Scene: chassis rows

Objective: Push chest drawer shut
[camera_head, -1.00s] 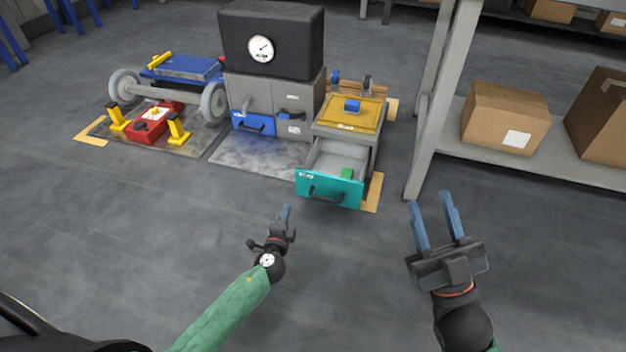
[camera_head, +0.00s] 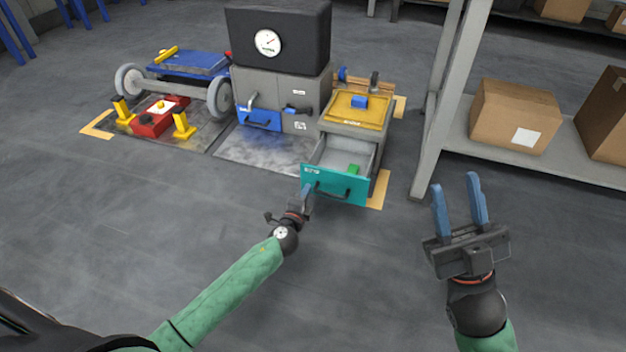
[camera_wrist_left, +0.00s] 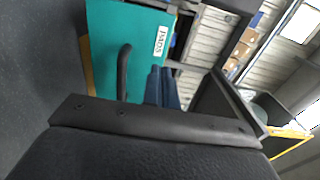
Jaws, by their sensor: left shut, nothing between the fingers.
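The chest (camera_head: 352,128) is a small grey cabinet with a yellow top. Its teal-fronted drawer (camera_head: 336,187) is pulled out toward me, and a green block (camera_head: 353,170) lies inside. My left gripper (camera_head: 306,190) is shut and empty, with its blue fingertips at the left part of the drawer front. In the left wrist view the shut fingers (camera_wrist_left: 162,87) are before the teal front (camera_wrist_left: 108,50), beside its black handle (camera_wrist_left: 124,72) and below the label. I cannot tell whether they touch it. My right gripper (camera_head: 461,212) is open and empty over the floor at the right.
A grey cabinet (camera_head: 275,100) with a black gauge box (camera_head: 280,38) stands left of the chest. A wheeled blue cart (camera_head: 185,66) is further left. A shelf with cardboard boxes (camera_head: 515,115) has its post (camera_head: 437,110) at the right. The front floor is clear.

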